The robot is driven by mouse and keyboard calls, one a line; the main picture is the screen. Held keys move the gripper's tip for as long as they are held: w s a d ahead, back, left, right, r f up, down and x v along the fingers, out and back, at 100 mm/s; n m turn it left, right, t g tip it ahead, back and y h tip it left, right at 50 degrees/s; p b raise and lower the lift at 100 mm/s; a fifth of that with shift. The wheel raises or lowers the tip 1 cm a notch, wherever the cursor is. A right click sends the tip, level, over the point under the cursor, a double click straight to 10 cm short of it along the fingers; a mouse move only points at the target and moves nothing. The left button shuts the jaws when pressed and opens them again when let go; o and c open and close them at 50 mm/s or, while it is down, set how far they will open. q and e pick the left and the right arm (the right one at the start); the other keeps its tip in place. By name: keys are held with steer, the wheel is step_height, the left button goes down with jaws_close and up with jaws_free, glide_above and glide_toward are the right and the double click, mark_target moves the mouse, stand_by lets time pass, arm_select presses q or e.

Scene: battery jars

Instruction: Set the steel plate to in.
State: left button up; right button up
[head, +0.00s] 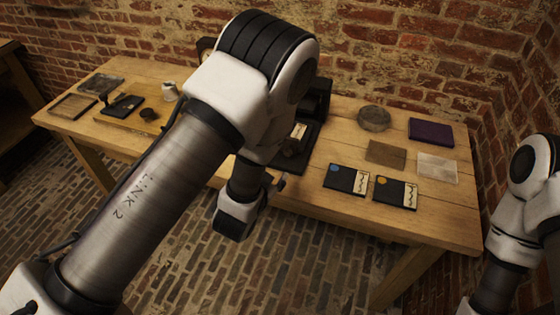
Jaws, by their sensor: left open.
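I cannot tell for sure which thing is the steel plate. Flat square pieces lie on the right of the wooden table: a brown one (386,153) and a pale grey one (437,168). A dark apparatus (316,100) stands at mid-table, mostly hidden behind my left arm. My left gripper (282,183) shows only in small part, beside my wrist at the table's front edge. It is open, apart from the flat pieces, with nothing seen in it. My right arm is at the right edge; its gripper is out of view.
Two dark cards (346,179) (396,191) lie near the table's front edge. A round dish (374,118) and a purple block (430,132) are behind. Trays (73,106), a white cup (169,90) and a dark board (122,106) are on the left. A brick wall (400,50) closes the back.

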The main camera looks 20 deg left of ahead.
mark_target(287, 153)
arm_select(q)
steer(key=f+m+b, duration=0.1)
steer(key=m, duration=0.9)
steer(key=w+f+m+b, duration=0.1)
steer(key=m+b, duration=0.1)
steer(key=m, duration=0.8)
steer(key=f+m+g+b, duration=0.1)
steer(key=m, duration=0.9)
steer(key=shift+w+f+b, duration=0.1)
steer(key=shift+w+b, duration=0.2)
steer(key=w+m+b, duration=0.1)
steer(key=m+b, duration=0.1)
steer(key=b, duration=0.1)
steer(key=shift+w+d+f, duration=0.1)
steer(key=shift+w+f, duration=0.05)
steer(key=shift+w+r+t+b, duration=0.45)
steer(key=shift+w+r+t, duration=0.2)
steer(key=shift+r, duration=0.2)
steer(key=shift+w, duration=0.4)
steer(key=b+x, duration=0.1)
steer(key=x, duration=0.5)
steer(key=shift+w+f, duration=0.2)
steer(key=shift+w, duration=0.15)
steer(key=shift+s, duration=0.1)
